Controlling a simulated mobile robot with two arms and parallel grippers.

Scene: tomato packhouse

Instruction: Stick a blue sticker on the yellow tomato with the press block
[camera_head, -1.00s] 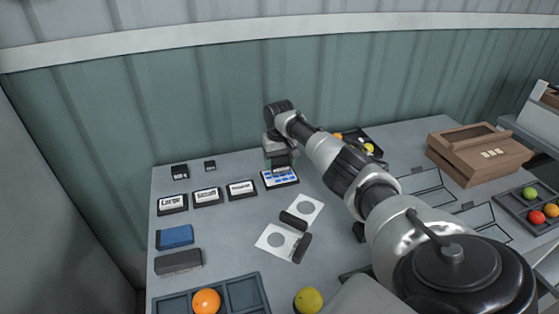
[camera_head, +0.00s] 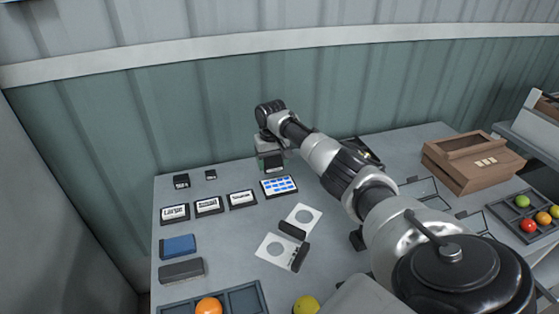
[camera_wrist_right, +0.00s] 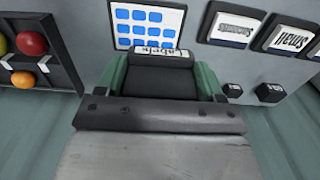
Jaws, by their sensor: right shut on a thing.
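My right gripper (camera_head: 272,161) is beyond the far edge of the sticker sheet. In the right wrist view its green fingers (camera_wrist_right: 169,85) are shut on a dark block (camera_wrist_right: 160,81), probably the press block. Its underside is hidden. The white sheet of blue stickers (camera_head: 279,186) lies on the table and also shows in the wrist view (camera_wrist_right: 181,24). A "Labels" tag (camera_wrist_right: 160,52) shows between sheet and block; which it belongs to is unclear. The yellow tomato (camera_head: 306,305) is at the bottom edge, partly cut off. My left gripper is not in view.
An orange tomato (camera_head: 208,307) sits in a grey tray (camera_head: 251,298) left of the yellow one. Two white cards with round holes (camera_head: 303,218) lie mid-table. Signs (camera_head: 208,205), a blue block (camera_head: 177,246) and a grey block (camera_head: 181,270) stand left. A brown box (camera_head: 470,158) is at right.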

